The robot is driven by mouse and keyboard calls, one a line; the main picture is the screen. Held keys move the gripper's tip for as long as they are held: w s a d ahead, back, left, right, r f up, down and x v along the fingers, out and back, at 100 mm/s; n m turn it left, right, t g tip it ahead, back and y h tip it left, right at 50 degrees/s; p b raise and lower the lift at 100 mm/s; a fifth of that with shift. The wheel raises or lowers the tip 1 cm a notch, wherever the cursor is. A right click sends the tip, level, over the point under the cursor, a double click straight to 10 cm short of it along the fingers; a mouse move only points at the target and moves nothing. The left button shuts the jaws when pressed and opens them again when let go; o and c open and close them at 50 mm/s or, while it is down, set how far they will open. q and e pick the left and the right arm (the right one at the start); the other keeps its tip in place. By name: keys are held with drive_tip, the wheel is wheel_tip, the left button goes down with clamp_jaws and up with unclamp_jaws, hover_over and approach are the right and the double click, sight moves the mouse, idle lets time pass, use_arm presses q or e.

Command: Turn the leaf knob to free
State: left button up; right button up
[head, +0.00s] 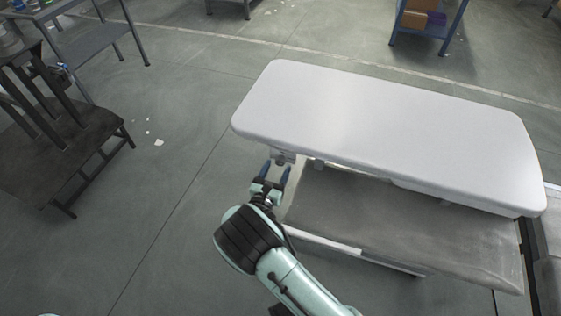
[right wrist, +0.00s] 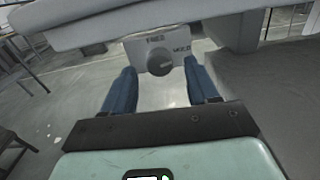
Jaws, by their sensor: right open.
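The leaf knob (right wrist: 160,65) is a dark round knob on a light grey plate (right wrist: 133,52) under the edge of a white table leaf (right wrist: 85,27). The plate has small lettering: one label above the knob appears to read FREE, and another sits to its right, too small to read surely. My right gripper (head: 276,169) is open, its two blue fingers pointing at the plate below the leaf's left end. In the right wrist view the knob shows between the open fingers, apparently beyond their tips; I see no contact. My left gripper is out of view.
The white leaf (head: 390,130) overhangs a lower grey platform (head: 400,225) to the right of my arm. A dark bench (head: 60,150) stands at the left. Open concrete floor lies between them. Blue-framed shelving with boxes stands at the back right.

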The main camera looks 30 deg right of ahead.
sight(279, 164)
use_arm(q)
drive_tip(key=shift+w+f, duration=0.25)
use_arm(e)
drive_tip(key=shift+x, duration=2.05)
